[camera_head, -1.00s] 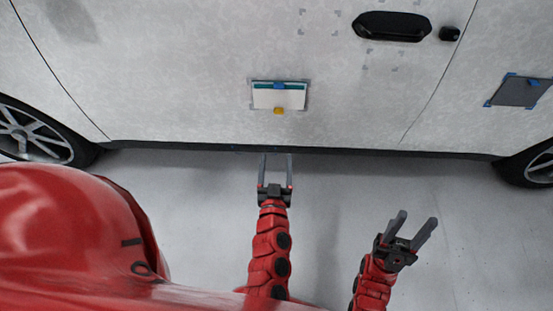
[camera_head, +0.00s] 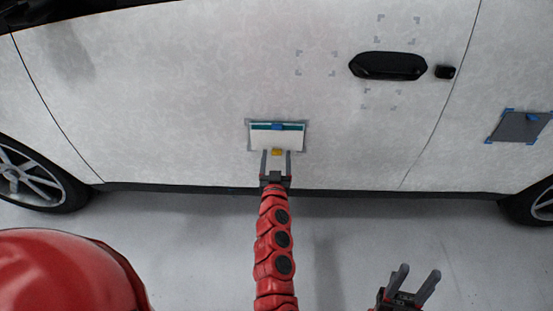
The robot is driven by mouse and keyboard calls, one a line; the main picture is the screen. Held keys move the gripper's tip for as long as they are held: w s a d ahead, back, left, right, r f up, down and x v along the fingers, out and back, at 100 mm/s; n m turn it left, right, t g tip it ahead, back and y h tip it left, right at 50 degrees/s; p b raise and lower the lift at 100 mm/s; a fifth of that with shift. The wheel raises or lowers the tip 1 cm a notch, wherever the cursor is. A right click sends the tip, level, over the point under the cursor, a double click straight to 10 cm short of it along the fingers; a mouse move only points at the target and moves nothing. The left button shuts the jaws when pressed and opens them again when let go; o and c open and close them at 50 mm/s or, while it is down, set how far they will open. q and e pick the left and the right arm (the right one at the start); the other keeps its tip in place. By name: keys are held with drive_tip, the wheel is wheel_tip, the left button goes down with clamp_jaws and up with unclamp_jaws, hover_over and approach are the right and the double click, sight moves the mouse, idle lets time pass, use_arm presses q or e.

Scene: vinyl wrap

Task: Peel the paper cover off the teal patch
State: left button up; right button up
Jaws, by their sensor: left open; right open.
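The teal patch (camera_head: 292,127) is on the car door, showing as a teal strip along the top of the white paper cover (camera_head: 259,139). A blue tab (camera_head: 277,127) sits at its top edge and a yellow tab (camera_head: 277,152) at the cover's lower edge. My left gripper (camera_head: 276,157) is open, pointing up at the lower edge, with the yellow tab seen between its fingertips. I cannot tell whether the fingers touch the door. My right gripper (camera_head: 415,284) is open and empty at the lower right, away from the door.
The white patterned car door (camera_head: 180,110) fills the upper view, with a black handle (camera_head: 388,66) above right of the patch. A grey panel with blue tape corners (camera_head: 519,127) is at the right. Wheels stand at both sides. Grey floor lies below.

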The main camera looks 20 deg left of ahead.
use_arm(q)
drive_tip(key=shift+w, duration=0.2)
drive_tip(key=shift+c, duration=0.3)
clamp_jaws()
drive_tip(key=shift+p+v, duration=0.45)
drive_tip(key=shift+v, duration=0.35)
idle(0.5)
drive_tip(key=p+v, duration=0.3)
drive_tip(key=v, duration=0.3)
drive_tip(key=shift+s, duration=0.35)
idle(0.5)
drive_tip(key=shift+r, duration=0.1)
idle(0.3)
